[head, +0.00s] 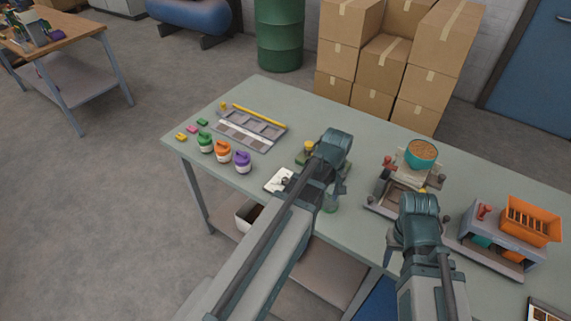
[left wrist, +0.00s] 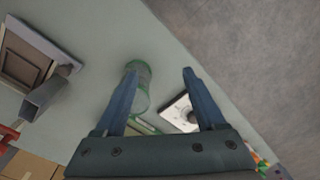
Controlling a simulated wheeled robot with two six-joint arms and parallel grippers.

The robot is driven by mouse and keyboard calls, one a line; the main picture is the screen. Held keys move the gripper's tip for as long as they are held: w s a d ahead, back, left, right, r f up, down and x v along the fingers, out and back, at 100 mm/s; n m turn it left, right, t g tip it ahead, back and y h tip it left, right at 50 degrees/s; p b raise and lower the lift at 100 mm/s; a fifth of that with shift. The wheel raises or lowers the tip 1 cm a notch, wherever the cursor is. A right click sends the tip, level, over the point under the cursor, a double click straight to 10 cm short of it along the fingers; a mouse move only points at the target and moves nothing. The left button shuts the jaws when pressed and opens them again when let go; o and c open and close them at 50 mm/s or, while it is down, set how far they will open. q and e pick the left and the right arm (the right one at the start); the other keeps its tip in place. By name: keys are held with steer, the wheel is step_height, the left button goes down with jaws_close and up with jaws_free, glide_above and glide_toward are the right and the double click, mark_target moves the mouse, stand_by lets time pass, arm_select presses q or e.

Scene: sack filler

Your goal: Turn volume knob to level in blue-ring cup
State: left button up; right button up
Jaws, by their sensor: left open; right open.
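My left gripper (left wrist: 160,70) is open in the left wrist view, fingers apart. A translucent green cup (left wrist: 143,88) stands beside and partly behind its left finger; whether they touch I cannot tell. The cup also shows in the head view (head: 330,204). A white card with a dark mark or part (head: 279,180) lies left of the left arm; it shows by the right finger in the left wrist view (left wrist: 178,113). A teal bowl of grain (head: 421,154) tops a dispenser (head: 405,176). My right gripper (head: 418,243) is open in front of it. I cannot make out a volume knob or blue ring clearly.
Green, orange and purple-lidded jars (head: 242,162) stand at the table's left, near a grey compartment tray (head: 268,126). A grey unit with an orange basket (head: 530,222) is at right. Cardboard boxes (head: 385,65) stand behind the table (head: 270,95).

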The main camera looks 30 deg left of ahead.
arm_select(q)
steer(key=w+a+r+n+p, duration=0.2)
steer(key=w+a+r+n, duration=0.25)
steer(key=a+n, duration=0.4)
steer(key=n+p, duration=0.2)
steer(key=n, duration=0.6)
glide_toward(286, 180)
arm_select(e)
step_height(286, 180, up, 6)
arm_select(q)
steer(key=f+b, duration=0.4)
steer(key=b, duration=0.3)
steer(key=f+b, duration=0.4)
steer(key=b, duration=0.2)
steer(key=shift+a+f+b, duration=0.2)
steer(key=shift+f+b, duration=0.15)
steer(key=shift+f, duration=0.05)
arm_select(e)
step_height(286, 180, down, 14)
steer(key=shift+f, duration=0.1)
arm_select(q)
jaws_close()
